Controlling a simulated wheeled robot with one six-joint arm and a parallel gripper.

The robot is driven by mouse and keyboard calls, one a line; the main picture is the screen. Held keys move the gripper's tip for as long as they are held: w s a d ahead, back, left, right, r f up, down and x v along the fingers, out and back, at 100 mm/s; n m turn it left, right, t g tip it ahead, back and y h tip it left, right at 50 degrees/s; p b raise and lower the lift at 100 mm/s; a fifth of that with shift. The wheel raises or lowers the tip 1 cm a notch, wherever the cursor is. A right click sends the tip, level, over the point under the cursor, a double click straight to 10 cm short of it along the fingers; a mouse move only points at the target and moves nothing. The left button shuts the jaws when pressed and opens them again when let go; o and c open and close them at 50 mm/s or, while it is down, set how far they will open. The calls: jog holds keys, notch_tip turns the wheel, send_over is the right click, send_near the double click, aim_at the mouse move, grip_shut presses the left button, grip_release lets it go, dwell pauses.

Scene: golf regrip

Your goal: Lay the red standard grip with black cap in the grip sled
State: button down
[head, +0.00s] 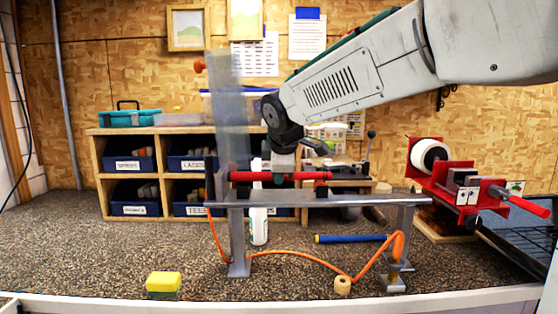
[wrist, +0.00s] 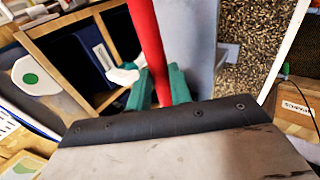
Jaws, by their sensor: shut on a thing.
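The red grip (head: 245,176) lies level in the head view, just over the left half of a grey metal stand's beam (head: 370,199), which looks like the grip sled. My gripper (head: 284,178) comes down from above and is shut around the grip's middle. In the wrist view, the green fingers (wrist: 156,88) press on both sides of the red grip (wrist: 147,35), which runs up out of the picture. I cannot tell whether the grip touches the stand. The black cap is not clearly visible.
A translucent upright panel (head: 224,110) stands at the stand's left end. An orange hose (head: 290,254) loops below. A blue rod (head: 350,238), a yellow sponge (head: 163,282) and a tan roll (head: 342,285) lie on the counter. A red vise (head: 455,175) stands right; bin shelves (head: 100,180) stand behind.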

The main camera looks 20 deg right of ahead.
jog(key=shift+f, duration=0.5)
jog(key=c, duration=1.2)
grip_release()
jog(key=shift+v, duration=3.9)
